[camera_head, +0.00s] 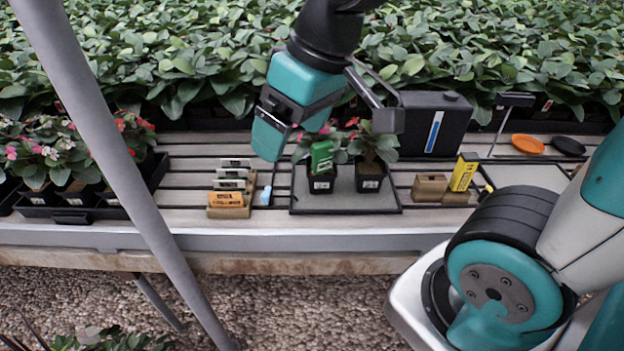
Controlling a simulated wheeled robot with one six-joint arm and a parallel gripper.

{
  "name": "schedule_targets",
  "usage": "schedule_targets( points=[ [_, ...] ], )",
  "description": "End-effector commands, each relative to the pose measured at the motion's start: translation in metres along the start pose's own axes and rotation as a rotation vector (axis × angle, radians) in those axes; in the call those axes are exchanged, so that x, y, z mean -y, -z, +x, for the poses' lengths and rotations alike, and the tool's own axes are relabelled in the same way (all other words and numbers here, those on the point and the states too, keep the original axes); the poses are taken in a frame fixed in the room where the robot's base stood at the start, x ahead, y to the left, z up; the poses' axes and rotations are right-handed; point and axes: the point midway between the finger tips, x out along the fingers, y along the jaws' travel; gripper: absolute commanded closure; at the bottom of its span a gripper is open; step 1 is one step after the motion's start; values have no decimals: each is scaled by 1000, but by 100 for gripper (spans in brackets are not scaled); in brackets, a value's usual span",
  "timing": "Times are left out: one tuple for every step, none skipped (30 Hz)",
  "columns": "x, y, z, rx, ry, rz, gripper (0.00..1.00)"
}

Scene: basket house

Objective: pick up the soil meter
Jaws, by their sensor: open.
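A green upright device with pale markings, which looks like the soil meter (322,157), stands in the left one of two small black plant pots (322,184). Its lower end is hidden in the pot, among leaves and pink flowers. My gripper (329,130) hangs above and in front of the pots from the top of the view. The green device shows between and below the fingers. I cannot tell how far apart in depth they are.
The pots stand on a dark-edged tray (297,201) on a slatted bench (180,218). A wooden card holder (228,211) is left; a yellow box (464,172), wooden blocks (430,188) and a black case (434,122) are right. A grey post (110,150) crosses the left side.

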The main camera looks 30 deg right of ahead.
Motion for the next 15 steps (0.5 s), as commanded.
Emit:
schedule_targets(
  points=[
    [-30,0,37,-36,-58,47,8],
    [-45,3,44,-55,-92,72,8],
    [-65,6,51,-80,-137,108,8],
    [-80,8,56,-97,-171,133,8],
    [-94,10,60,-114,-203,157,8],
    [-112,11,64,-135,-244,189,8],
    [-124,11,67,-147,-273,211,8],
    [-136,11,69,-159,-300,231,8],
    [-150,10,70,-173,-333,257,8],
    [-160,10,71,-182,-354,275,8],
    [-168,9,71,-191,-375,290,8],
    [-177,8,71,-200,-398,308,8],
    [-183,8,71,-206,-413,319,8],
    [-188,7,70,-211,-425,328,8],
    [-193,6,69,-215,-438,339,8]
  ],
)
